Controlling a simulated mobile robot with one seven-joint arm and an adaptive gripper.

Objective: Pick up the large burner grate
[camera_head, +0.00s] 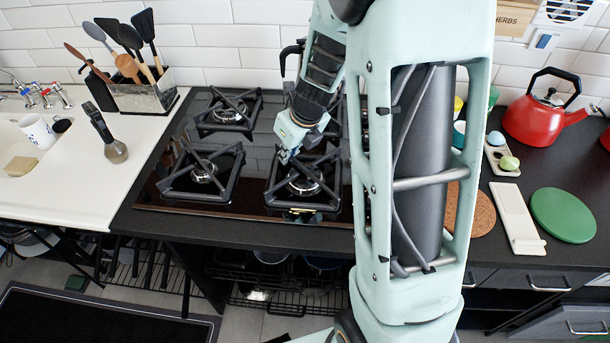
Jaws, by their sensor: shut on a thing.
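The black grate (328,187) at the front right of the visible hob burners is a square frame with crossing bars around a round burner. My gripper (286,157) comes down from above at its back left part and is shut on a bar there. The fingertips are small and partly merge with the dark bars. I cannot tell whether the grate is raised off the hob. My arm hides part of the hob to the right.
Another grate (205,175) is at the front left, with one (228,112) behind it. A utensil holder (143,95) stands left of the hob. A red kettle (545,120), a green round board (563,215) and a white rest (517,218) lie right of my arm.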

